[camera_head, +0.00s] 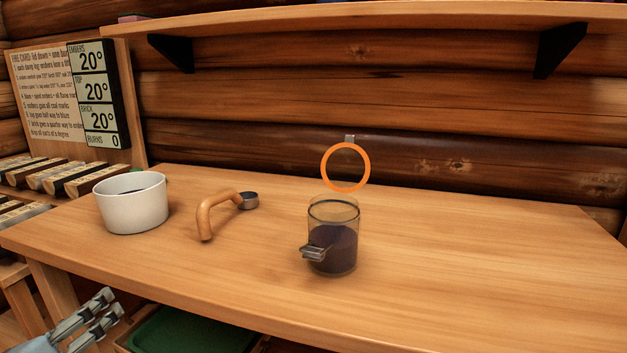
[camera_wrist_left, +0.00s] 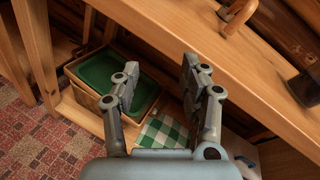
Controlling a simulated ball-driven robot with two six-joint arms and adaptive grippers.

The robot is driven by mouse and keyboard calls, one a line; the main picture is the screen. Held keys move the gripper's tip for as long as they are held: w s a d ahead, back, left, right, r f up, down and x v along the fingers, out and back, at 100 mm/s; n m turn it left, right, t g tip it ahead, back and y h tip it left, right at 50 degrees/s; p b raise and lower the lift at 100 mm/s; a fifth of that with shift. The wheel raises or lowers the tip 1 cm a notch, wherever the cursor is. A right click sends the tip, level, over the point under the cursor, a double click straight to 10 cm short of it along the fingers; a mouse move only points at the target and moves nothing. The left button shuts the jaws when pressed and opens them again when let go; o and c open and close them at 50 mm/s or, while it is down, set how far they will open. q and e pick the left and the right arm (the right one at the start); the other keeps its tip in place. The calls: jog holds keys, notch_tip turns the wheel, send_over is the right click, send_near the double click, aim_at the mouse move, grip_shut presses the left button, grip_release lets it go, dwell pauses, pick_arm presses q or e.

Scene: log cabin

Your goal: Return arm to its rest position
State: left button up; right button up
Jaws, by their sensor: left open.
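My left gripper (camera_head: 95,318) is at the lower left of the head view, in front of the table's front edge and below the top. Its two fingers are apart with nothing between them. In the left wrist view the open gripper (camera_wrist_left: 160,90) points down past the table edge towards a green-lined box (camera_wrist_left: 85,78) below. My right gripper shows in neither view.
The wooden table (camera_head: 480,270) holds a white bowl (camera_head: 133,205), a curved wooden handle with a small metal cup (camera_head: 212,210) and a glass jar with dark contents (camera_head: 333,240). An orange ring (camera_head: 345,168) is behind the jar. The table's right side is clear.

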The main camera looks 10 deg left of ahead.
pick_arm(q)
jog(key=s+a+f+n+g+p, duration=0.15)
jog(key=s+f+n+g, duration=0.35)
jog(key=f, duration=0.8)
jog(key=s+a+f+n+g+p, duration=0.1)
jog(key=s+f+n+g+p, duration=0.15)
jog(key=s+f+n, duration=0.75)
jog(key=s+d+f+n+g+h, duration=0.1)
jog(key=s+d+f+n+g, duration=0.3)
jog(key=s+f, duration=0.4)
jog(key=s+d+f+n+g+h+p, duration=0.1)
jog(key=s+d+f+n+g, duration=0.2)
jog(key=s, duration=1.2)
jog(key=d+f+n, duration=0.3)
jog(key=f+n, duration=0.3)
jog(key=shift+s+f+g, duration=0.15)
jog(key=shift+f+g, duration=0.05)
jog(key=shift+g, duration=0.15)
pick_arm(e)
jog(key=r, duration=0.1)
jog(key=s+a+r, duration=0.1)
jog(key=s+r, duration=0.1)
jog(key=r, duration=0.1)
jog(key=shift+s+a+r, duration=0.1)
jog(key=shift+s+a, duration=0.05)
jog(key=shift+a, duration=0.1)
pick_arm(q)
jog(key=shift+d, duration=0.1)
